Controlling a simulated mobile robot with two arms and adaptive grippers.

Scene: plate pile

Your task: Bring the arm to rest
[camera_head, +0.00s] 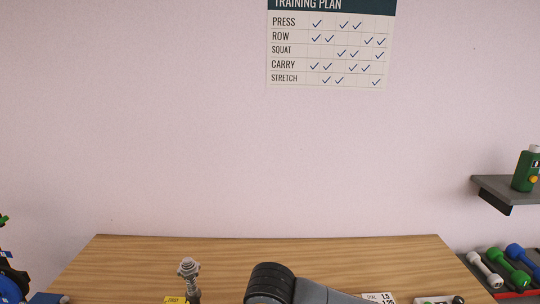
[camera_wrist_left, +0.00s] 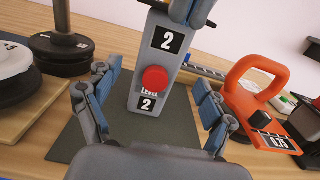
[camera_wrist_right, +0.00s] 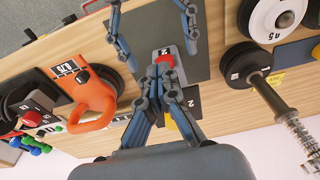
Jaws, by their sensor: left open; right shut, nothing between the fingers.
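My left gripper (camera_wrist_left: 155,95) is open and empty in the left wrist view, its fingers either side of a grey box with a red button (camera_wrist_left: 154,79) and "2" labels. My right gripper (camera_wrist_right: 163,76) is shut and empty in the right wrist view, its tips close to the red button (camera_wrist_right: 165,60); whether they touch it I cannot tell. Blue-grey fingers at the top of the left wrist view look like those of my right gripper. The open left fingers also show at the top of the right wrist view. Neither gripper shows in the head view, only a dark arm link of mine at the bottom.
A dark mat (camera_wrist_left: 180,125) lies under the button box. Dumbbells (camera_head: 515,268) and a shelf (camera_head: 495,188) stand at right.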

